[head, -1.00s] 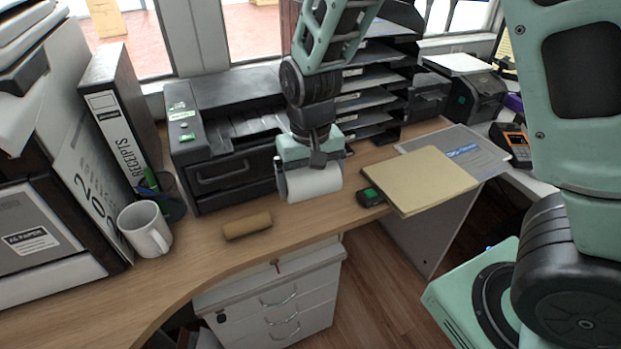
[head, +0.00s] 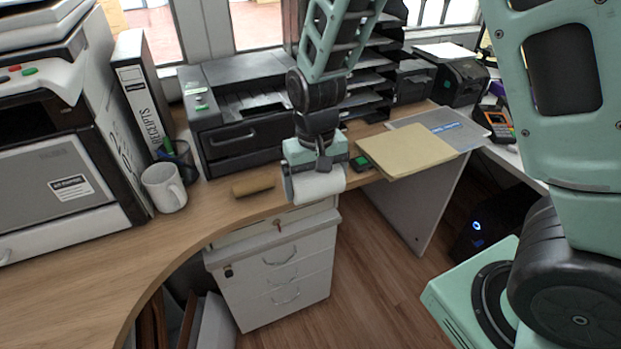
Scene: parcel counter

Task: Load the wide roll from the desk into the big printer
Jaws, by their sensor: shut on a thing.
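My gripper (head: 316,178) is shut on the wide white roll (head: 320,187), which lies sideways between its fingers. The roll hangs at the front edge of the wooden desk (head: 120,262), in front of and to the right of a black printer (head: 228,140) with green buttons. The roll is apart from this printer, whose front looks closed. A smaller black printer (head: 464,82) stands at the back right. A large grey-and-white copier (head: 62,175) stands at the left; the frames do not show which machine is called the big printer. The gripper's fingertips are partly hidden.
A brown cylinder (head: 253,187) lies on the desk left of the roll. A white mug (head: 163,187), pen cup (head: 183,160) and binder (head: 143,95) stand further left. A tan folder (head: 407,150) and small black-and-green device (head: 361,163) are at right. White drawers (head: 278,265) stand below.

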